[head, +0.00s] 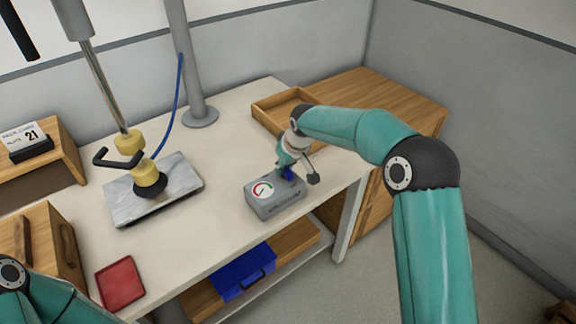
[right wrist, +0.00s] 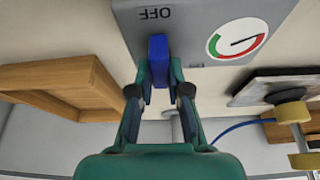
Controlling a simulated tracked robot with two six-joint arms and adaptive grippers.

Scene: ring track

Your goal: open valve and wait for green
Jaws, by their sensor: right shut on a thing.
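A grey valve box (head: 274,205) stands near the front edge of the white table. Its face carries a round white gauge (head: 262,190) with red and green arcs. The blue valve handle (right wrist: 158,58) sits beside the word OFF, upside down in that view. My right gripper (right wrist: 160,72) is shut on the blue handle, one finger on each side. In the head view this gripper (head: 288,172) reaches down onto the box. My left gripper is out of view.
A wooden tray (head: 268,108) lies behind the box. A press with a metal plate (head: 128,213) and a blue hose (head: 179,95) stands to the left. A red tray (head: 120,284) lies at the front left. A blue bin (head: 243,270) is on the shelf below.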

